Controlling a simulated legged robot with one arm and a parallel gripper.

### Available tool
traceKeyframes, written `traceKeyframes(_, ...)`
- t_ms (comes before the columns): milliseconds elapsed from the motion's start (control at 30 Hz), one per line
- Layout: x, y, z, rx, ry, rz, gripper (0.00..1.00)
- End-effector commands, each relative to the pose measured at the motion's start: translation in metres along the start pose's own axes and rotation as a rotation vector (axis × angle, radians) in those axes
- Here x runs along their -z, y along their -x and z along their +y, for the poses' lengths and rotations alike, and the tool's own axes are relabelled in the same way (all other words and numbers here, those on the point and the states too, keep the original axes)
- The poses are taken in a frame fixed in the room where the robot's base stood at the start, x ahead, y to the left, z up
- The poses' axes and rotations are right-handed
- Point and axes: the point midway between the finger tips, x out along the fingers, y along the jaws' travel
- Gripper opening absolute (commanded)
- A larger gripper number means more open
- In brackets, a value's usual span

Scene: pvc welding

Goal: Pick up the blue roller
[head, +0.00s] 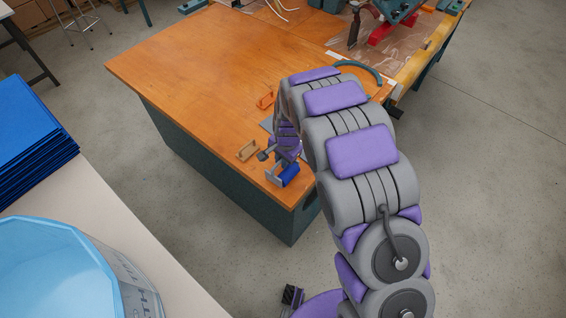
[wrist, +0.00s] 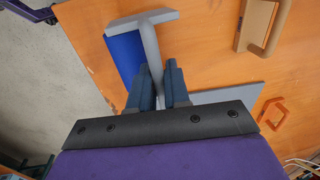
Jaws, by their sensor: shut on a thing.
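The blue roller (head: 289,174) is near the front corner of the orange wooden table (head: 190,60), with a blue cylinder and a grey frame. In the wrist view the roller (wrist: 123,56) has its grey handle between the two dark blue fingers of my gripper (wrist: 158,84). My gripper (head: 268,154) is shut on this handle. In the head view, my arm and gripper hide part of the handle. I cannot tell whether the roller touches the table top.
A wooden float with a handle (head: 248,150) lies left of the gripper. An orange handled tool (head: 265,99) and a grey flat plate (wrist: 232,96) are close by. A curved teal piece (head: 362,68) lies farther back. The table's left part is clear.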

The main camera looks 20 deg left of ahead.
Motion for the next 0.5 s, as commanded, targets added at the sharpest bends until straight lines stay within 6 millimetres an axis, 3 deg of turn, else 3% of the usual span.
traceKeyframes(300, 0.001, 0.035, -0.006, 0.004, 0.000, 0.004, 0.00)
traceKeyframes(500, -0.020, 0.038, 0.009, 0.000, 0.000, -0.002, 0.00)
